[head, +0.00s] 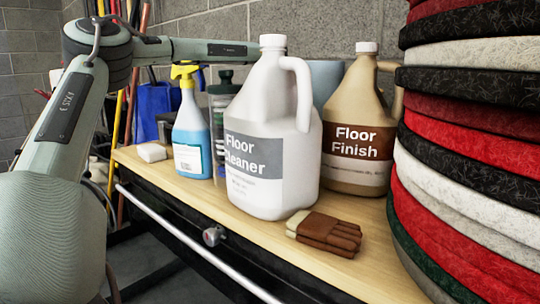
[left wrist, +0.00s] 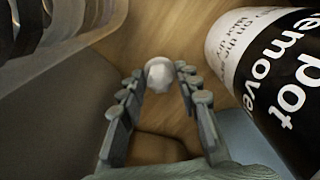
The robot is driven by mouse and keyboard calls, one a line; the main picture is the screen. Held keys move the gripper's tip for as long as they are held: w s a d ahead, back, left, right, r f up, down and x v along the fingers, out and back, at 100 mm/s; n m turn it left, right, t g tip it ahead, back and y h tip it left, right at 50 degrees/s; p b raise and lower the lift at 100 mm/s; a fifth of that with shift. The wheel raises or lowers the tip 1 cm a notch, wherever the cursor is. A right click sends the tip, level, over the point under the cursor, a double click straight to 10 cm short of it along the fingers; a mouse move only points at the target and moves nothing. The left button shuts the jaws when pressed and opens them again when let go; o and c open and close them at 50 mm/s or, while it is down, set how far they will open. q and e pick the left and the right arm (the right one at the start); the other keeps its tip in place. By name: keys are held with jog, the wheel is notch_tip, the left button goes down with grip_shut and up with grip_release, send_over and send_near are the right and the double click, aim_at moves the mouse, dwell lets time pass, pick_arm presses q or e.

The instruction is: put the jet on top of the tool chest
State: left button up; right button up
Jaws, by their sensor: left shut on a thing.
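The tool chest (head: 190,205) has a pale wooden top, a dark front and a silver rail. In the left wrist view, my left gripper (left wrist: 164,78) has its fingers on either side of a small white rounded thing (left wrist: 159,72) and is shut on it, above a wooden surface. Most of its shape is hidden, so I cannot tell whether it is the jet. No jet can be made out in the head view. There my left arm reaches behind the white floor cleaner jug (head: 262,135), which hides the gripper. My right gripper is out of view.
A tan floor finish jug (head: 355,125), a blue spray bottle (head: 191,135), brown gloves (head: 328,232) and a white block (head: 152,152) stand or lie on the top. Stacked round pads (head: 470,120) crowd the right. A spot remover container (left wrist: 275,75) is close beside the left gripper.

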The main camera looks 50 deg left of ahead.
pick_arm(q)
jog(key=o, duration=1.1)
jog(key=shift+f, duration=0.1)
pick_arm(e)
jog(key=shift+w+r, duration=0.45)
pick_arm(q)
jog(key=shift+r, duration=0.3)
notch_tip(320, 180, up, 3)
jog(key=shift+r, duration=0.1)
notch_tip(320, 180, up, 8)
jog(key=shift+r, duration=0.25)
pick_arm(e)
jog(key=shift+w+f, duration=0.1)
